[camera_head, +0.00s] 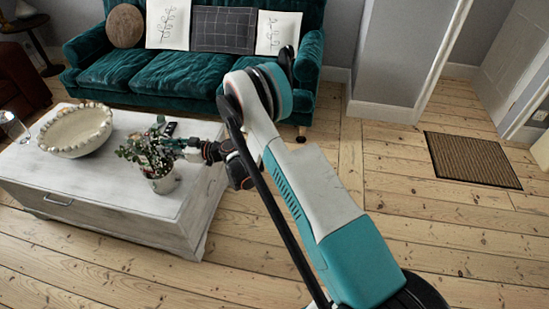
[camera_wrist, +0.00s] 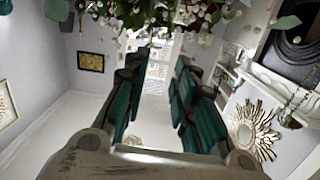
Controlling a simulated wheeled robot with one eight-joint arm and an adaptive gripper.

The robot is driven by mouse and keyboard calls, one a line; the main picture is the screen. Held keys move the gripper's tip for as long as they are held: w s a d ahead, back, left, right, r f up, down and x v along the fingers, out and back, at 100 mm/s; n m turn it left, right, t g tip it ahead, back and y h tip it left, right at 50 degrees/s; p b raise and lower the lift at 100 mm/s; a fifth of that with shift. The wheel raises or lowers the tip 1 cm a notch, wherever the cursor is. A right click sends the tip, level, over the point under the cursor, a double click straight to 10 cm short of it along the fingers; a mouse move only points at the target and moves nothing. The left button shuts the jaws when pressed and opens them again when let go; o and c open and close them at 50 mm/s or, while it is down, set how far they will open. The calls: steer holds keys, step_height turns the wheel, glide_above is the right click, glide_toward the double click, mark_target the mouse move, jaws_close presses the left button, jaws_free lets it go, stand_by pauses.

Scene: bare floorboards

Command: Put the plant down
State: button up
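The plant (camera_head: 148,152) is a leafy green bunch with small pale flowers in a light pot (camera_head: 162,181). It looks upright at the right end of the white chest-like coffee table (camera_head: 110,203). I cannot tell whether the pot rests on the table top or hangs just above it. My gripper (camera_head: 187,146) reaches in from the right against the foliage. In the wrist view, the plant's leaves and pale flowers (camera_wrist: 165,14) fill the top edge. There my gripper's two dark green fingers (camera_wrist: 156,62) stand apart with a gap between them. Leaves hide where the tips may touch the plant.
A large pale bowl with a beaded rim (camera_head: 76,131) stands on the table's left part, with a glass (camera_head: 13,126) at the edge. A dark remote-like object (camera_head: 170,128) lies behind the plant. A teal sofa (camera_head: 160,72) stands behind.

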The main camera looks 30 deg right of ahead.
step_height(320, 180, up, 14)
steer(key=s+d+f+m+g+h, duration=0.1)
steer(key=s+d+m+h, duration=0.1)
steer(key=s, duration=0.1)
steer(key=s+d+r+m+g+h, duration=0.15)
steer(key=s+d+r+h, duration=0.35)
steer(key=s+r, duration=0.55)
steer(key=s+d+r+m+h, duration=0.1)
steer(key=s+d, duration=0.4)
steer(key=s, duration=0.5)
steer(key=s+d+m+h, duration=0.3)
steer(key=s+d, duration=0.2)
steer(key=s, duration=0.5)
steer(key=s+d+r+m+h, duration=0.1)
steer(key=s+d, duration=0.4)
steer(key=s, duration=0.5)
steer(key=shift+s+d+r+m+g+h, duration=0.15)
steer(key=shift+s+r+m+g+h, duration=0.2)
steer(key=shift+m+h, duration=0.3)
